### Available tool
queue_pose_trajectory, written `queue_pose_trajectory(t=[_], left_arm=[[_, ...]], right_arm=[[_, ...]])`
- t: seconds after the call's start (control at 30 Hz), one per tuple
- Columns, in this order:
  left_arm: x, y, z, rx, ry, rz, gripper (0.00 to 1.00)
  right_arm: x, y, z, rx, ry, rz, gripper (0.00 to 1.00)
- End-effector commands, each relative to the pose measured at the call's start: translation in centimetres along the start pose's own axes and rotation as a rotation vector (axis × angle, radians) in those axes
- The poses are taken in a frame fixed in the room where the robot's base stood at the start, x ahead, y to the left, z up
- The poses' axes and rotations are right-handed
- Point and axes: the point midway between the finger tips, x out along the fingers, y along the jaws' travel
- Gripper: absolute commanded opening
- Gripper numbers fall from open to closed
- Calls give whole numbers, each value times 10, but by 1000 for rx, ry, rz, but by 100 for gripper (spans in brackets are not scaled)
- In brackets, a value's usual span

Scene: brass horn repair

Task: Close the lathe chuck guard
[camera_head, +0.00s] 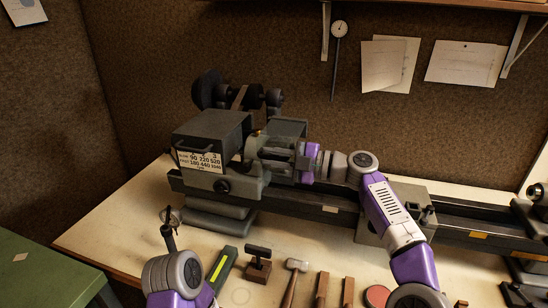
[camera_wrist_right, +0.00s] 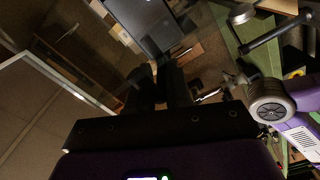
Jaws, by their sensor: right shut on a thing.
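The lathe (camera_head: 215,140) stands on the bench at the back, with a dark headstock and a speed plate. The chuck guard (camera_head: 287,127) is a dark-edged, partly see-through cover beside the headstock, around the brass-coloured chuck area. My right gripper (camera_head: 300,162) reaches in from the right and is shut on the guard at its right side; my wrist and fingers hide the grip point. In the right wrist view the dark fingers (camera_wrist_right: 160,88) show, but what they hold is too dark to tell. My left gripper (camera_head: 170,222) is above the bench's front left, apart from the lathe; its jaws are unclear.
The lathe bed (camera_head: 465,235) runs right, with a carriage (camera_head: 400,205) under my right forearm. A hammer (camera_head: 294,283), a green-and-black tool (camera_head: 222,266) and wooden-handled tools lie in front. A green table (camera_head: 40,270) is at the left. A dial gauge (camera_head: 339,30) hangs on the wall.

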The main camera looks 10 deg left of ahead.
Motion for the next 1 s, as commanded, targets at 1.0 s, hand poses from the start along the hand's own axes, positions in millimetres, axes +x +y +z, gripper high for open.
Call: queue_pose_trajectory(t=[1.0], left_arm=[[8, -3, 0, 0, 0, 0, 43]], right_arm=[[-50, -8, 8, 10, -12, -13, 38]])
